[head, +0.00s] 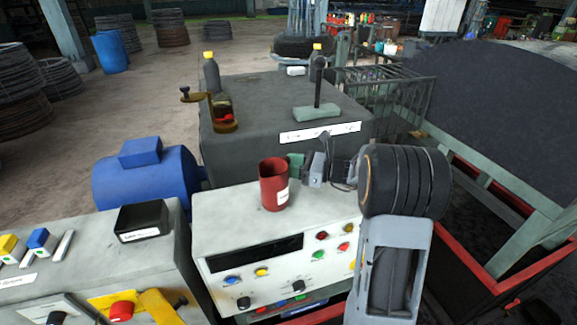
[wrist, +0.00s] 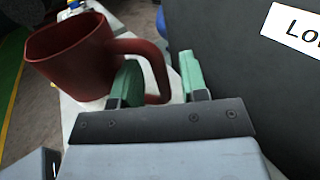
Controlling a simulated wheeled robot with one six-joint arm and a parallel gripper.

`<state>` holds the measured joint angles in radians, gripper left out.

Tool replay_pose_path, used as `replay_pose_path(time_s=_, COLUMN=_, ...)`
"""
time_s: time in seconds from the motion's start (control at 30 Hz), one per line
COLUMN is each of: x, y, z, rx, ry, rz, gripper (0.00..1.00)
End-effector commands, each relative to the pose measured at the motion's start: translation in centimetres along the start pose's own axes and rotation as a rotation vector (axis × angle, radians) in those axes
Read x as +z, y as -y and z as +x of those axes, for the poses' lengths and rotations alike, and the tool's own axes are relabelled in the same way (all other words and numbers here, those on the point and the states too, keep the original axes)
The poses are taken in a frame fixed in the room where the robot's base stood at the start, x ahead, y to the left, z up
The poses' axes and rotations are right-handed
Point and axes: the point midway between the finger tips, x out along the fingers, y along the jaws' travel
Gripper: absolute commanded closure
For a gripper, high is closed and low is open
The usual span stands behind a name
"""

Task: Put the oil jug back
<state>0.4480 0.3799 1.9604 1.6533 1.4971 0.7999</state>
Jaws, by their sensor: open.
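The red oil jug (head: 272,186) stands upright on top of the pale control cabinet (head: 225,222), with a white label on its side. My gripper (head: 297,166) is just to its right, at the handle side. In the wrist view the jug (wrist: 75,60) is at upper left, its loop handle reaching right. My gripper (wrist: 160,88) is open there, its green fingers on either side of the outer part of the handle. Whether either finger touches the handle I cannot tell.
A dark grey housing (head: 255,150) rises behind the cabinet, carrying a brass oiler (head: 224,115), a lever (head: 317,90) and yellow-capped bottles (head: 211,75). A black box (head: 142,220) sits on the left console. Buttons and knobs cover the cabinet front.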

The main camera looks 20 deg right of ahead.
Motion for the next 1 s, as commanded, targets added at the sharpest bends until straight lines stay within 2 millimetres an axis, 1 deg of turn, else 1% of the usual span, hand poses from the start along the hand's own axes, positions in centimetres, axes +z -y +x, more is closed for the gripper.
replay_pose_path(time_s=0.03, x=-0.3, y=0.1, z=-0.9, rx=-0.005, ry=0.000, rz=-0.001, gripper=0.60)
replay_pose_path(time_s=0.3, x=-0.3, y=0.1, z=-6.2, rx=-0.005, ry=0.000, rz=-0.001, gripper=0.60)
replay_pose_path(time_s=0.5, x=-0.2, y=0.0, z=-9.3, rx=-0.003, ry=-0.001, rz=0.000, gripper=0.60)
replay_pose_path(time_s=0.7, x=-0.1, y=0.0, z=-10.8, rx=-0.001, ry=-0.001, rz=0.000, gripper=0.60)
replay_pose_path(time_s=1.0, x=-0.1, y=0.0, z=-11.2, rx=0.001, ry=-0.001, rz=0.001, gripper=0.60)
